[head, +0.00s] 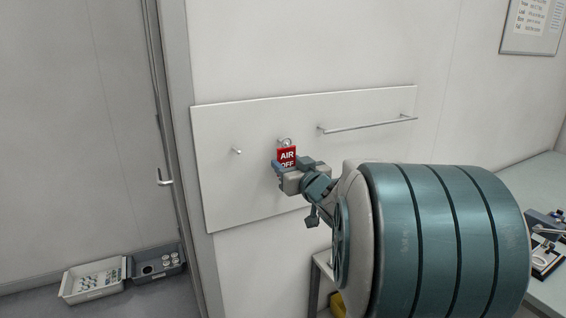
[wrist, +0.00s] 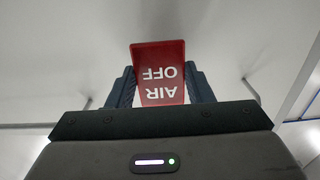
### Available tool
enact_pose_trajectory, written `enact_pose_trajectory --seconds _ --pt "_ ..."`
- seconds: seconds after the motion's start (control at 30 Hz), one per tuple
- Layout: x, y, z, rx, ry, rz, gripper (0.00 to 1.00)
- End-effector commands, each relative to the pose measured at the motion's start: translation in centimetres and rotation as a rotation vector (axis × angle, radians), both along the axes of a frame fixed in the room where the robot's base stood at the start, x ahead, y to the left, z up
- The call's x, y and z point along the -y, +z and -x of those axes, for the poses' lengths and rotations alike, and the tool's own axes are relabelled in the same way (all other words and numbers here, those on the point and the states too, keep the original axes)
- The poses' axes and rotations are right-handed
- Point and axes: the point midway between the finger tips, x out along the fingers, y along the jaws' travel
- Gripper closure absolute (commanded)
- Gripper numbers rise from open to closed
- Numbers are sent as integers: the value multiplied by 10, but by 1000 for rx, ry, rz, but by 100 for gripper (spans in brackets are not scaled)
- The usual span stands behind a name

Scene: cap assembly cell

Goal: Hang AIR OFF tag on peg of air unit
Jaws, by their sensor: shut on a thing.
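The red AIR OFF tag (head: 287,154) is upright in front of a pale wall board (head: 226,203), with a metal ring or peg end at its top edge. I cannot tell whether the tag hangs on a peg there. My gripper (head: 286,167) is shut on the tag's lower part. In the wrist view the tag (wrist: 158,58) sits between the two dark fingers, its lettering upside down. A bare peg (head: 237,150) stands out from the board left of the tag. No air unit can be made out.
A horizontal metal rail (head: 367,124) is fixed to the board on the right. A door with a lever handle (head: 164,180) is at left. A light tray of small parts (head: 93,282) and a dark bin (head: 157,263) are on the floor. A bench (head: 540,195) is at right.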

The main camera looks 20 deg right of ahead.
Motion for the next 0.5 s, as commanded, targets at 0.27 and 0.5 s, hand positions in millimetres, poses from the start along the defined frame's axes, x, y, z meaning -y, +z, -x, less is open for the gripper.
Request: enact_pose_trajectory --seconds 0.27,0.5 --pt "1 0 12 1 -1 0 63" --pt "1 0 21 0 -1 0 63"
